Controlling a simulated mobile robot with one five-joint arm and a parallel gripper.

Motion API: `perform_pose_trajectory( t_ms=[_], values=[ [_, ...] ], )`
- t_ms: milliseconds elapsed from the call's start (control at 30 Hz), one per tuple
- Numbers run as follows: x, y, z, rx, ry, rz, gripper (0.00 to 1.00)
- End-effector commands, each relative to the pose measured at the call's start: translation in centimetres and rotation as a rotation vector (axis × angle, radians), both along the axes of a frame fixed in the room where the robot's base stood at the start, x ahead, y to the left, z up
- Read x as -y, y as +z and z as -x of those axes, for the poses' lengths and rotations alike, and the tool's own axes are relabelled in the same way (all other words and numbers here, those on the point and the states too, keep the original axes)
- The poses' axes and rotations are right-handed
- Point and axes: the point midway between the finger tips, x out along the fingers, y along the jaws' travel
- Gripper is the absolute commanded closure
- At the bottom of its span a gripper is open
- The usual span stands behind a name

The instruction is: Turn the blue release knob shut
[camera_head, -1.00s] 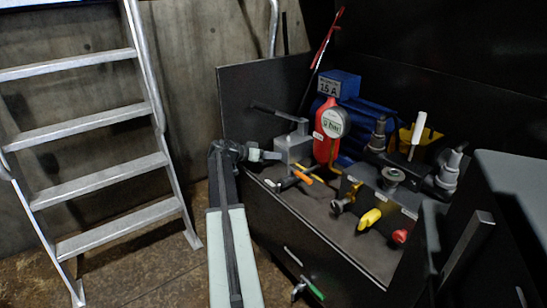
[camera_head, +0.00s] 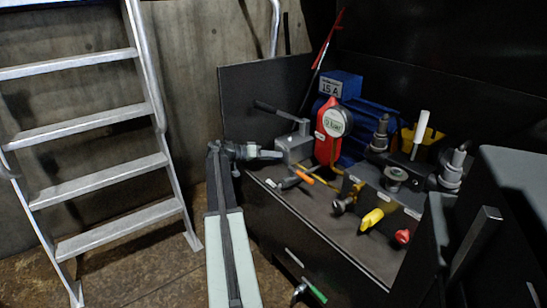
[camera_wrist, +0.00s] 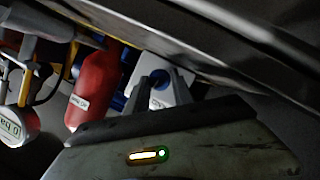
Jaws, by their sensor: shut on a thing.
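The blue release knob (camera_wrist: 160,79) shows in the wrist view on the pale face of a grey block, partly covered by my fingers. My gripper (camera_wrist: 163,86) is around it and shut on it. In the head view my gripper (camera_head: 274,154) is at the left side of the grey block (camera_head: 296,147), which has a dark lever on top. The knob is hidden there behind my gripper. I cannot tell how far the knob is turned.
A red cylinder with a round gauge (camera_head: 335,123) stands just right of the block. Orange (camera_head: 304,177), yellow (camera_head: 371,219) and red (camera_head: 402,237) handles are along the shelf's front. A metal ladder (camera_head: 110,165) stands at the left.

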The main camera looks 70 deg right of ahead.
Motion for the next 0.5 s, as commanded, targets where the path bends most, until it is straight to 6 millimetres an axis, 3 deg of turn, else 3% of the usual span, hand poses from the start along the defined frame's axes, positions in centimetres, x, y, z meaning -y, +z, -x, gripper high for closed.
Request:
perform_pose_trajectory(
  t_ms=[100,133,200,500],
  values=[
    [-0.24,-0.07,0.03,0.001,-0.005,-0.003,1.00],
    [-0.24,-0.07,0.03,0.001,-0.005,-0.003,0.69],
    [-0.20,-0.06,0.03,0.002,-0.004,-0.002,0.51],
    [-0.08,-0.01,0.04,0.001,-0.002,0.000,0.51]
  ],
)
